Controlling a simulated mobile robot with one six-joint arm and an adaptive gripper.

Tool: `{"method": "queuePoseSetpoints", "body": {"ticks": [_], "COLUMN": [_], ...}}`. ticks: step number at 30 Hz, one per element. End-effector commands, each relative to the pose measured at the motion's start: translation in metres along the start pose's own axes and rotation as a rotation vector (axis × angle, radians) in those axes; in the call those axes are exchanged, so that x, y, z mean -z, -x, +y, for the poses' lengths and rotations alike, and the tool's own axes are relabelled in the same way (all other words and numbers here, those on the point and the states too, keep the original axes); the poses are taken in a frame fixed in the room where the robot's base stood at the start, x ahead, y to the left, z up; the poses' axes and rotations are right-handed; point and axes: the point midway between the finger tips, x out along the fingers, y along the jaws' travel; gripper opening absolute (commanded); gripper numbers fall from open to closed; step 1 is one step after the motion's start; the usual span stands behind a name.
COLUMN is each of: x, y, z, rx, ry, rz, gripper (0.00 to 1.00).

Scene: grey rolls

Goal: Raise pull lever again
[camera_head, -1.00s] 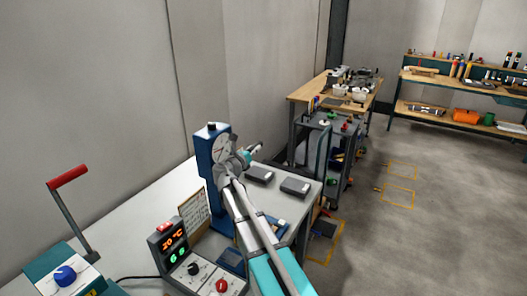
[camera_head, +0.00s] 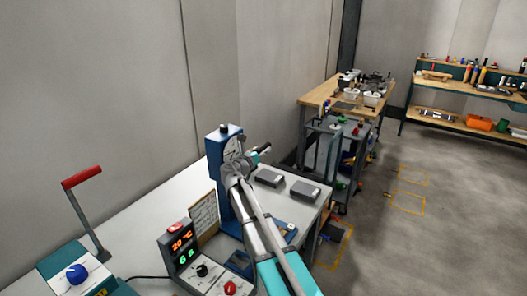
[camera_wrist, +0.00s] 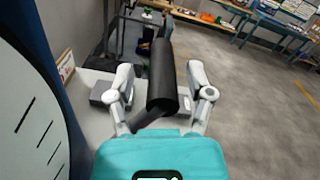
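A blue press (camera_head: 214,157) with a round white dial stands upright on the bench. A lever with a black cylindrical handle (camera_head: 263,150) sticks out at its right side. The handle also shows large in the wrist view (camera_wrist: 162,78), lying between my fingers. My gripper (camera_wrist: 163,88) is open, one finger on each side of the handle, with a visible gap on both sides. In the head view my gripper (camera_head: 243,163) is in front of the dial and partly hides it. A second lever with a red grip (camera_head: 81,177) stands raised on a teal box at the left.
A control box with a lit display (camera_head: 181,243) stands in front of the press. Two dark grey blocks (camera_head: 269,178) (camera_head: 305,191) lie on the white bench right of it. A tool cart (camera_head: 337,150) and wooden table (camera_head: 318,94) stand behind. The floor at the right is clear.

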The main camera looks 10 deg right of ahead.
Motion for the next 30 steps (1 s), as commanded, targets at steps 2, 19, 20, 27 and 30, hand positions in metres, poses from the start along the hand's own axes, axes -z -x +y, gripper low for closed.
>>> {"method": "queuePoseSetpoints", "body": {"ticks": [2, 19, 20, 27, 30], "x": [0.0, 0.0, 0.0, 0.0, 0.0], "y": [0.0, 0.032, 0.036, 0.075, 0.091], "z": [0.0, -0.001, -0.001, -0.002, -0.001], "rx": [0.0, -0.001, -0.002, -0.001, -0.003], "ry": [0.001, 0.001, 0.001, 0.001, 0.001], "rz": [0.0, -0.001, -0.001, 0.0, -0.001], "gripper": [0.68, 0.68, 0.68, 0.68, 0.68]}}
